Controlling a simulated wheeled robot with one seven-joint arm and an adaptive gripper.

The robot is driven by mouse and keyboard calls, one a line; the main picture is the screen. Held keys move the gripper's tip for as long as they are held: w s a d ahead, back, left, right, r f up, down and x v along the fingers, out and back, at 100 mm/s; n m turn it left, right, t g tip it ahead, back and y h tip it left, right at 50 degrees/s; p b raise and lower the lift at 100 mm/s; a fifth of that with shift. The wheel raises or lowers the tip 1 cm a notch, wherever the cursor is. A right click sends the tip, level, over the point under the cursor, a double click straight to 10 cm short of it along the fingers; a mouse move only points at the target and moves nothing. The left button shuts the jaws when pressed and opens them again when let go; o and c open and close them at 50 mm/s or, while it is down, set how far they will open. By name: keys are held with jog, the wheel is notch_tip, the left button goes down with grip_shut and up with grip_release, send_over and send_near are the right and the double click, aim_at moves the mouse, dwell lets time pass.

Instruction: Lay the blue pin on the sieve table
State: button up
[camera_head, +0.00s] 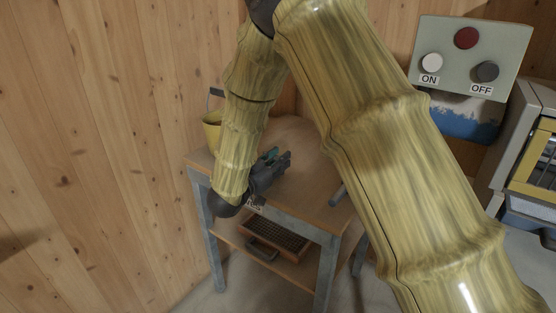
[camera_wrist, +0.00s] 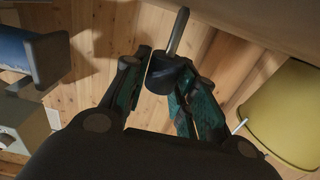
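The pin shows in the wrist view with a bare metal shaft (camera_wrist: 178,32) and a dark head (camera_wrist: 161,74) that looks nearly black-blue. Its head sits between the fingers of my gripper (camera_wrist: 160,85), which appear closed on it, with the shaft pointing away from the palm. In the head view my gripper (camera_head: 283,160) is low over the wooden top of the sieve table (camera_head: 305,180), near its left side. The pin cannot be made out there. Whether it touches the tabletop is unclear.
A sieve tray (camera_head: 276,236) lies on the lower shelf. An ON/OFF button box (camera_head: 470,58) is at upper right. The tabletop right of my gripper looks clear.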

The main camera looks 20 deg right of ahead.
jog(key=shift+o, duration=1)
jog(key=shift+r, duration=0.15)
jog(key=v, duration=1.2)
